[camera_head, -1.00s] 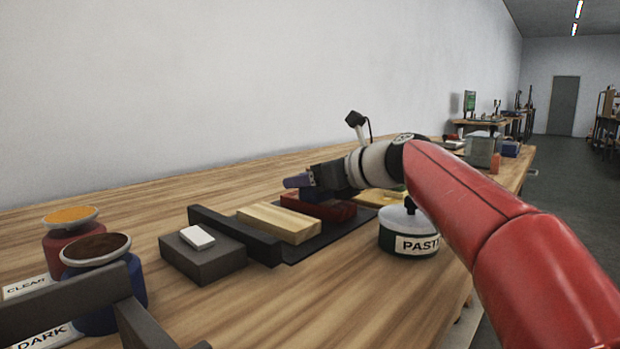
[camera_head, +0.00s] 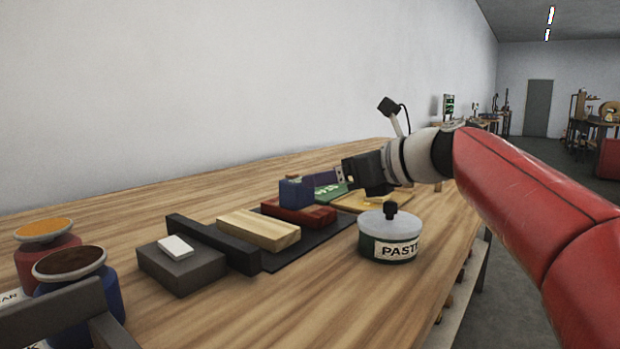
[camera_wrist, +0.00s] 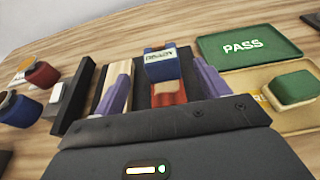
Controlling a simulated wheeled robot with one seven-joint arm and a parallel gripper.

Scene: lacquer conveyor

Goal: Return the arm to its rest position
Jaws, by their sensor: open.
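My gripper (camera_head: 335,177) is open, with its dark body and purple fingers above the workbench, behind the paste tub in the head view. In the wrist view, the two fingers of my gripper (camera_wrist: 161,66) stand wide apart. A blue block (camera_head: 297,191) with a white label rests on a red block, and it shows between the fingers in the wrist view (camera_wrist: 161,68).
A lidded paste tub (camera_head: 389,236) stands near the bench's front edge. A pale wood block (camera_head: 258,230), a dark bar (camera_head: 212,243) and jars (camera_head: 70,285) are to the left. A green PASS tray (camera_wrist: 245,46) and a tan tray (camera_wrist: 268,82) holding a green block are to the right.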

